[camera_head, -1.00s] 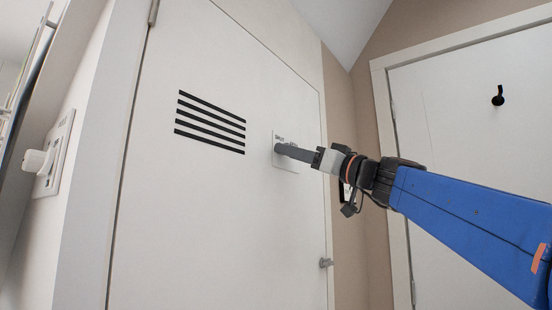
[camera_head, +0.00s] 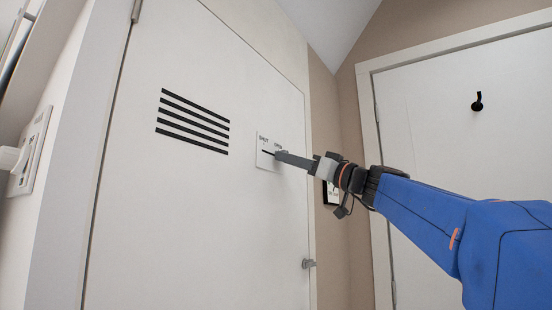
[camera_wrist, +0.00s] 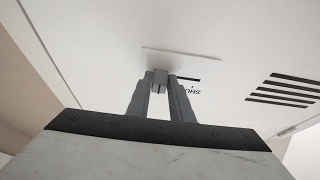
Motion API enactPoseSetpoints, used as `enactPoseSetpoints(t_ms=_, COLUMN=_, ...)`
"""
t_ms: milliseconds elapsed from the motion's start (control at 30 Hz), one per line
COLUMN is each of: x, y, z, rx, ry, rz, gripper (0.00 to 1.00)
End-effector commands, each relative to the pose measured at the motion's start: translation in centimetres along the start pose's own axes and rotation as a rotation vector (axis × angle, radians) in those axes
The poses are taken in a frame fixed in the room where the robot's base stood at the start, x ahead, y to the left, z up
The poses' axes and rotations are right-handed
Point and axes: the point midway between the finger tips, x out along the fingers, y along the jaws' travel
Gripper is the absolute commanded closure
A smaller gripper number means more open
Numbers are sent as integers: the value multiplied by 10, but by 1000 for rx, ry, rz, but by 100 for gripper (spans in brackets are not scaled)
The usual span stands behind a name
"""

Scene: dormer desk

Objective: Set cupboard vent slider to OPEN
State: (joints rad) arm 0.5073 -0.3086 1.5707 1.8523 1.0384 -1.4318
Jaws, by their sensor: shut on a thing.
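The white slider plate (camera_head: 262,160) is on the cupboard door, right of the vent slots. It reads SHUT at left and OPEN at right. My gripper (camera_head: 279,155) reaches it from the right, its tip over the plate's right part under the OPEN label. In the wrist view my gripper (camera_wrist: 160,88) is shut on the small grey slider knob (camera_wrist: 160,80). The bare dark slot (camera_wrist: 187,79) shows on the SHUT side of the knob. The fingers hide the OPEN side of the slot, so I cannot tell whether the knob is at its end stop.
The cupboard door (camera_head: 190,220) carries black vent slots (camera_head: 192,122) and a small latch (camera_head: 308,263). A white door (camera_head: 440,130) with a black hook (camera_head: 477,101) stands at right. A white wall fitting (camera_head: 30,155) is at the left edge.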

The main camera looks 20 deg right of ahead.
Motion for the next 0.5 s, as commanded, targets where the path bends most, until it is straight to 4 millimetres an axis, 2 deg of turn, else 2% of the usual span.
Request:
enactPoseSetpoints(t_ms=133, x=0, y=11, z=0, rx=0, ry=1, rz=0, gripper=100)
enactPoseSetpoints(t_ms=433, x=0, y=13, z=0, rx=0, ry=2, rz=2, gripper=100)
enactPoseSetpoints(t_ms=467, x=0, y=13, z=0, rx=0, ry=2, rz=2, gripper=76)
enactPoseSetpoints(t_ms=500, x=0, y=13, z=0, rx=0, ry=2, rz=2, gripper=66)
